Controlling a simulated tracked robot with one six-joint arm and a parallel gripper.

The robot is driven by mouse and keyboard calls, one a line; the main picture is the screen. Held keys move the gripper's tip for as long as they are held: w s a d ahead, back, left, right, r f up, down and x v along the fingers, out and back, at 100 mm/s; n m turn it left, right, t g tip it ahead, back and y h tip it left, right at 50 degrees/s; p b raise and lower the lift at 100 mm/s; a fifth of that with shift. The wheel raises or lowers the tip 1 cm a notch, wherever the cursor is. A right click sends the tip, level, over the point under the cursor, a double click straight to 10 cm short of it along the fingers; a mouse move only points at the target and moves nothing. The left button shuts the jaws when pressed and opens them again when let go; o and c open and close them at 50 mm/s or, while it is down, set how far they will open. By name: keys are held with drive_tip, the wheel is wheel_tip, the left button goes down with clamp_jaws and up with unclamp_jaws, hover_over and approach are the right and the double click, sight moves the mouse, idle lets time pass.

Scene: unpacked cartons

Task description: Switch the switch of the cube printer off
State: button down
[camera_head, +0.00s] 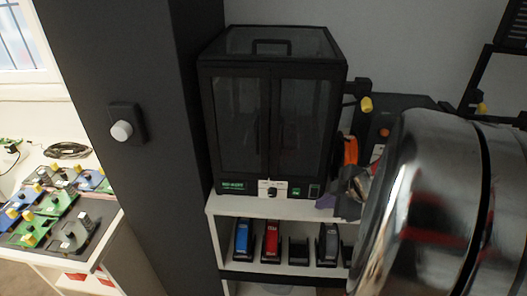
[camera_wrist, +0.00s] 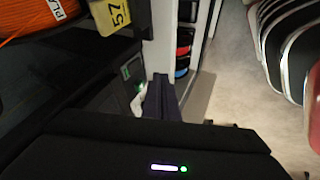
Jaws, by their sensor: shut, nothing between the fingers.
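The cube printer (camera_head: 270,120) is a black box with dark glazed double doors, standing on a white shelf. Along its lower front edge are a white panel with a dark knob-like switch (camera_head: 272,191) and a small green-lit button (camera_head: 296,191). The switch position is too small to read. My gripper (camera_head: 335,199) is just right of the printer's lower right front corner, apart from the switch. In the wrist view its purple-dark fingers (camera_wrist: 160,88) are shut and empty, beside the printer's dark front with a green light (camera_wrist: 127,72).
Blue (camera_head: 245,238) and red (camera_head: 271,240) devices stand on the shelf below. An orange spool (camera_head: 350,150) sits right of the printer; it also shows in the wrist view (camera_wrist: 38,14). A dark column with a white knob (camera_head: 122,130) stands left. My metallic arm covers the right.

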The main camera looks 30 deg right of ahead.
sight(311, 195)
drive_tip(key=w+f, duration=0.1)
drive_tip(key=w+d+f, duration=0.1)
drive_tip(key=w, duration=0.1)
drive_tip(key=shift+d, duration=0.1)
drive_tip(key=shift+w+d, duration=0.5)
drive_tip(key=shift+w, duration=0.15)
drive_tip(key=shift+w+f, duration=0.1)
drive_tip(key=shift+r, duration=0.85)
